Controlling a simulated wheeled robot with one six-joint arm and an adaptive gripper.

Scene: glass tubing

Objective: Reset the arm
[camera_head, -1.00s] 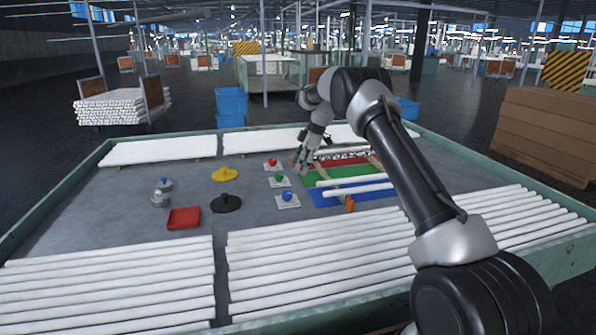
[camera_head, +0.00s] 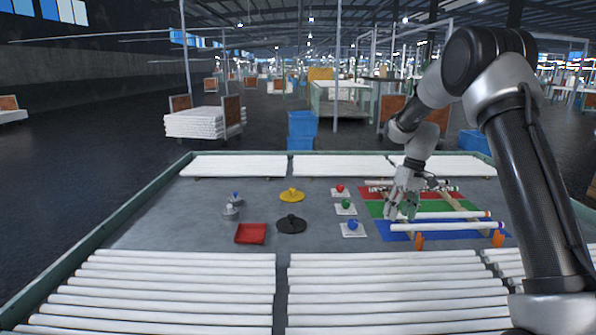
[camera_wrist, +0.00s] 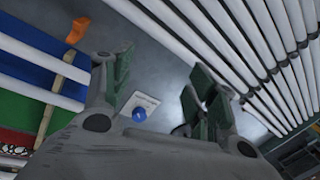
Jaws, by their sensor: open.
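My gripper (camera_head: 402,207) is open and empty. In the head view it hangs at the left side of the green mat (camera_head: 376,209) and blue mat (camera_head: 398,236), where white tubes (camera_head: 447,227) lie. In the wrist view my gripper (camera_wrist: 155,100) has its fingers spread apart. A blue knob on a white plate (camera_wrist: 139,114) shows between and beyond them. The same blue knob (camera_head: 352,225) is left of my gripper in the head view, with a green knob (camera_head: 346,204) and a red knob (camera_head: 340,189) behind it.
A red tray (camera_head: 250,233), a black disc (camera_head: 291,224), a yellow disc (camera_head: 291,195) and small grey pieces (camera_head: 231,211) stand on the left of the table. White tubes (camera_head: 180,280) line the front and back. Orange supports (camera_head: 419,241) stand by the blue mat.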

